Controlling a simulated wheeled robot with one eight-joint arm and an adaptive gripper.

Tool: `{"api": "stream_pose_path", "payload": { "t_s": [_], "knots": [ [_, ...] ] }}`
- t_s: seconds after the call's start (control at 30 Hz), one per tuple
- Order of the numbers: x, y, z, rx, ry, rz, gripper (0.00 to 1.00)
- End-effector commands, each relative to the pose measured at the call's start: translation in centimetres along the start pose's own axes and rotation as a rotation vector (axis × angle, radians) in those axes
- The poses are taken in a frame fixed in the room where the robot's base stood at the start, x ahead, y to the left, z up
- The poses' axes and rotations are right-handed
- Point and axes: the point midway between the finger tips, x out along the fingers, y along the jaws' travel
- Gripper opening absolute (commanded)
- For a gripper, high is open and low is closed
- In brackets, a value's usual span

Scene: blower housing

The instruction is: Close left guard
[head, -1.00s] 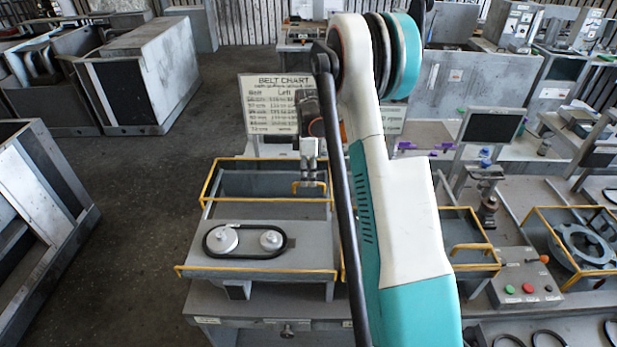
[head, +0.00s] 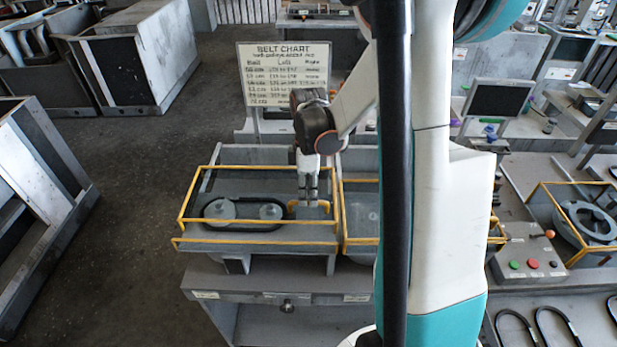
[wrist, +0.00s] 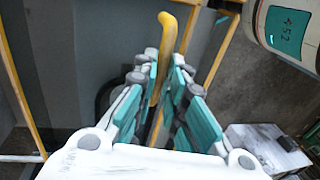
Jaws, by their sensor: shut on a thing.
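The left guard (head: 258,222) is a yellow-edged frame with see-through panels. In the head view it lies over the left bay, with its front bar close above the bay's yellow front rail. The dark belt and two grey pulleys (head: 221,209) show under it. My gripper (head: 309,203) is at the guard's right side, pointing down, shut on its yellow handle (head: 322,205). In the wrist view the curved yellow handle (wrist: 166,62) runs between the teal finger pads (wrist: 165,95). Whether the guard touches the rail is hard to tell.
A second yellow-framed bay (head: 360,241) stands close on the right, partly hidden by my arm. A belt chart (head: 285,75) stands behind. A control box (head: 533,259) with buttons is farther right. Open floor (head: 130,200) lies to the left.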

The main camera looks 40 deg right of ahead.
Motion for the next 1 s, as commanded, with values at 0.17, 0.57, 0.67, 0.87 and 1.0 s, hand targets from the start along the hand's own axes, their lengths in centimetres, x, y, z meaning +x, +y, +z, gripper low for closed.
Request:
{"api": "stream_pose_path", "payload": {
  "t_s": [0.17, 0.57, 0.67, 0.87, 1.0],
  "knots": [
    [0.8, -3.6, 0.0, -0.001, -0.001, 0.000, 0.00],
    [1.1, -5.9, 0.0, 0.000, -0.001, -0.002, 0.00],
    [1.1, -5.9, 0.0, 0.000, -0.001, -0.003, 0.00],
    [1.2, -6.0, 0.0, 0.000, -0.001, -0.004, 0.25],
    [1.1, -5.9, 0.0, 0.000, 0.000, -0.003, 0.31]
  ]
}}
